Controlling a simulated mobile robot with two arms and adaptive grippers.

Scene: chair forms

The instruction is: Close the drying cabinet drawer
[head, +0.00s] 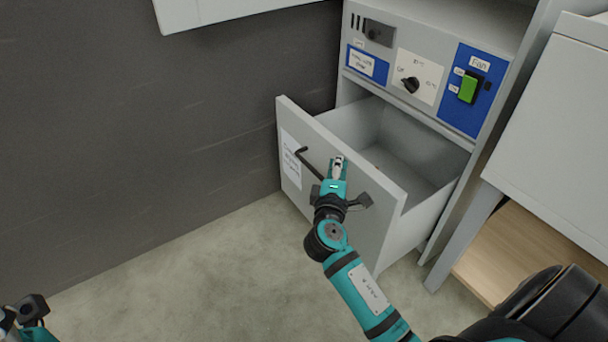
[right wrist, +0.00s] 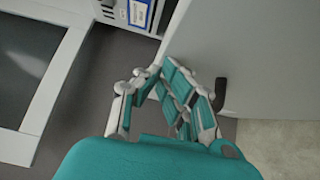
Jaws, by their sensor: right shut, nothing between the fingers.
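The grey drying cabinet (head: 450,125) has its drawer (head: 375,228) pulled well out, with its empty-looking inside showing. The drawer front carries a white label and a dark bar handle (head: 308,163), partly hidden by my right gripper. My right gripper (head: 338,162) is shut and empty, in front of the drawer front beside the handle; I cannot tell whether it touches. In the right wrist view, the gripper fingers (right wrist: 172,95) are beside the drawer front (right wrist: 265,60) and the dark handle (right wrist: 221,94). A part of my left arm's end (head: 30,308) shows at the lower left; its fingers are unclear.
Above the drawer is a panel with a dial (head: 410,85) and a green fan switch (head: 468,88). A grey cabinet (head: 555,120) stands close on the right, above a wooden shelf (head: 525,250). A dark wall (head: 150,130) is at left. The floor (head: 200,275) is clear.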

